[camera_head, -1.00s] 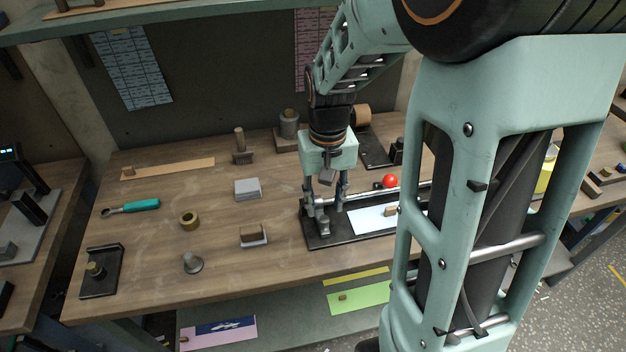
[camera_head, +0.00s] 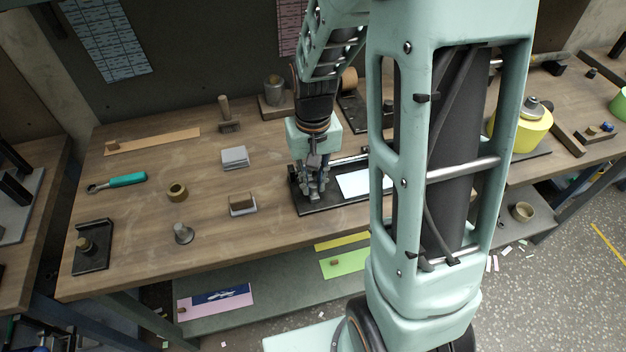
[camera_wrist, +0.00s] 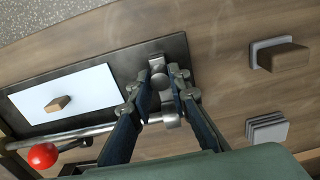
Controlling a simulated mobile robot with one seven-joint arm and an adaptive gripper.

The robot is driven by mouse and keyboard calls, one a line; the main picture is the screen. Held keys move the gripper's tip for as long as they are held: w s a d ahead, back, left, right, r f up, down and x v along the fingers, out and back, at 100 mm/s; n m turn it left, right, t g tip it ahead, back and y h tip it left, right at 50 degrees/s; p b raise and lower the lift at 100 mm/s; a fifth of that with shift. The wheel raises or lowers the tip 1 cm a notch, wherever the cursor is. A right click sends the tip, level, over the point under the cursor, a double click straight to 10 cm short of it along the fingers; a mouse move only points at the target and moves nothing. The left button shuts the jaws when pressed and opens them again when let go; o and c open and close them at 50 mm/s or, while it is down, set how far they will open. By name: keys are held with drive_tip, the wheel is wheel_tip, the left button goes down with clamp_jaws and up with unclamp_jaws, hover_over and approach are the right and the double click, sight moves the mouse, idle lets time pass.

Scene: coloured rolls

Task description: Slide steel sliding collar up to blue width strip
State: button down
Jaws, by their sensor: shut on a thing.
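The steel sliding collar (camera_wrist: 160,82) is a grey metal piece at one end of a black fixture (camera_head: 306,205), beside the end of its steel rod (camera_wrist: 100,131). My gripper (camera_wrist: 163,86) is shut on the collar, with a finger on either side; in the head view my gripper (camera_head: 315,190) largely hides it. The pale blue width strip (camera_wrist: 85,92) lies flat on the fixture with a wooden knob on it. In the wrist view it is left of the collar, with a gap of dark base between them. My arm hides part of the strip (camera_head: 355,184) in the head view.
A red ball (camera_wrist: 43,156) is at the rod's far end. A grey block (camera_head: 235,157) and a wood-topped block (camera_head: 242,204) stand left of the fixture. Green (camera_head: 345,263) and yellow strips lie on the lower shelf. Bare table surrounds the blocks.

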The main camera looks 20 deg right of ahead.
drive_tip(key=shift+d, duration=0.1)
drive_tip(key=d, duration=0.5)
drive_tip(key=shift+a, duration=0.1)
drive_tip(key=c, duration=1.8)
unclamp_jaws()
wheel_tip(320, 180, up, 12)
drive_tip(key=shift+r, duration=0.1)
